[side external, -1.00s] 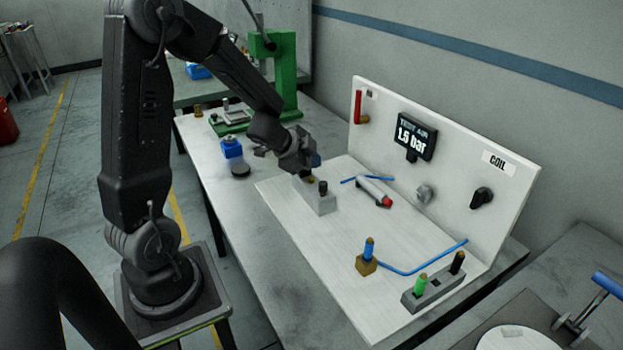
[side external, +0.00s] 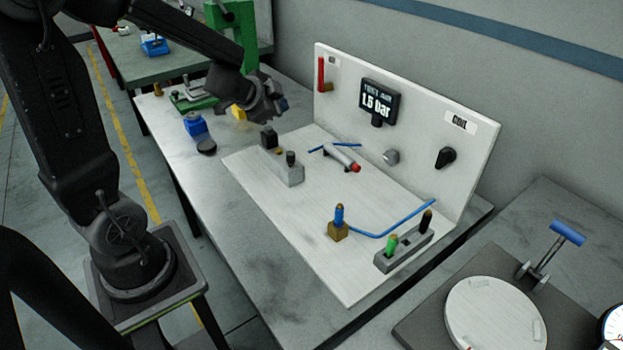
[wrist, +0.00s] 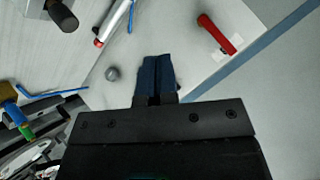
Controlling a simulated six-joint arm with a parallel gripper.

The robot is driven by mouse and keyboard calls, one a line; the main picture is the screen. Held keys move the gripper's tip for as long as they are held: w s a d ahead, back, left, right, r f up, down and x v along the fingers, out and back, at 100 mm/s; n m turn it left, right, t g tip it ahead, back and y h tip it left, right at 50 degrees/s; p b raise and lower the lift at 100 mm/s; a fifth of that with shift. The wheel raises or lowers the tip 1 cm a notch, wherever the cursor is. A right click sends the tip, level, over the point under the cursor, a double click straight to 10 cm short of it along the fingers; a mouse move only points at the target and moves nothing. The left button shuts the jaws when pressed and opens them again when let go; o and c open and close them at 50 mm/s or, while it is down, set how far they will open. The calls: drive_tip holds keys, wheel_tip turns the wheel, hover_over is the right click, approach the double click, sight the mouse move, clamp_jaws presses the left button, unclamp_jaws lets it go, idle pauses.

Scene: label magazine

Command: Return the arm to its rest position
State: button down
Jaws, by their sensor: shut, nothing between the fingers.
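My arm is bent over the bench, and my gripper (side external: 272,106) hangs in the air above the left part of the white board (side external: 300,245). In the wrist view the two blue fingers (wrist: 155,62) are together with nothing between them. Below the gripper in the side view, a grey block (side external: 289,176) with black-topped parts stands on the board, apart from the gripper. No rest position is marked in these views.
The upright panel carries a display (side external: 381,103), a black knob (side external: 446,158) and a red handle (side external: 321,74). A green press (side external: 236,30) is behind the arm.

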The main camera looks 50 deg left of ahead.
drive_tip(key=s+d+r+n+g+h, duration=0.1)
drive_tip(key=s+d+r+n+g, duration=0.1)
drive_tip(key=s+d, duration=0.7)
drive_tip(key=s+d+r+n+g+h, duration=0.2)
drive_tip(key=s+d+r+n, duration=0.2)
drive_tip(key=s+d, duration=0.5)
drive_tip(key=shift+s+d+r+g, duration=0.15)
drive_tip(key=shift+s+g, duration=0.05)
drive_tip(key=shift+g, duration=0.1)
drive_tip(key=c, duration=1.8)
unclamp_jaws()
